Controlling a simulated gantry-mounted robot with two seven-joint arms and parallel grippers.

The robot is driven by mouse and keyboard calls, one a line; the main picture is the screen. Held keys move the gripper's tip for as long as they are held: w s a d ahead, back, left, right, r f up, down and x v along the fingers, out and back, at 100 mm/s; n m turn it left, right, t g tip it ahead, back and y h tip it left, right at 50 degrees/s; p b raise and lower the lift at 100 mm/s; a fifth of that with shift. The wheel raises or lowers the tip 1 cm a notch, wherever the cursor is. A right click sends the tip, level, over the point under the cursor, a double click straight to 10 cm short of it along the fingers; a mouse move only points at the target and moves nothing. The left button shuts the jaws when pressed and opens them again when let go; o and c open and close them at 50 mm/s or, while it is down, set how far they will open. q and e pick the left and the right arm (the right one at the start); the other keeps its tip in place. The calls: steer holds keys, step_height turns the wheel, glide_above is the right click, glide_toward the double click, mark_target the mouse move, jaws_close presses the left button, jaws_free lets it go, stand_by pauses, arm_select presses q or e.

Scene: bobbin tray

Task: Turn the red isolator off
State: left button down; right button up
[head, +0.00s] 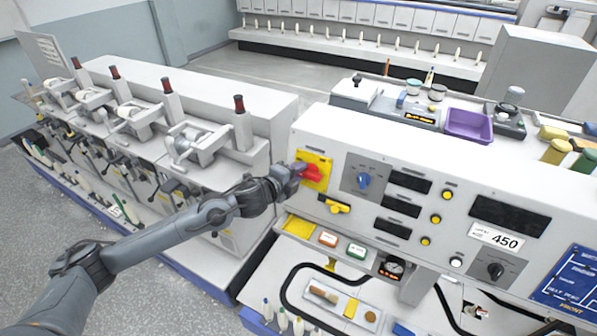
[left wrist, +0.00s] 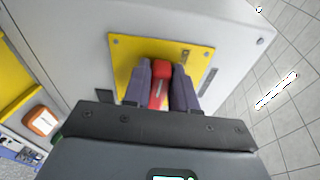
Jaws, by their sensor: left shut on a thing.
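The red isolator handle (head: 312,172) sits on a yellow plate (head: 322,161) at the left end of the white machine's front panel. In the left wrist view the red handle (left wrist: 158,88) lies between the two fingers, in front of the yellow plate (left wrist: 205,52). My left gripper (head: 298,170) reaches in from the left and is shut on the handle; it shows close up in the left wrist view (left wrist: 160,88). The fingers cover the handle's sides, and its far part is hidden. My right gripper is not in view.
Right of the plate are a blue selector knob (head: 363,180), several yellow buttons and dark displays. A yellow part (head: 335,206) juts out just below the plate. A winding machine with red-topped posts (head: 240,103) stands at left. A purple tray (head: 468,125) is on top.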

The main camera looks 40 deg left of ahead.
arm_select(q)
steer(key=shift+f+n, duration=0.1)
steer(key=shift+n, duration=0.3)
steer(key=c, duration=1)
jaws_free()
steer(key=shift+s, duration=0.1)
steer(key=v, duration=1)
steer(key=shift+s, duration=0.25)
steer(key=shift+s+d, duration=0.1)
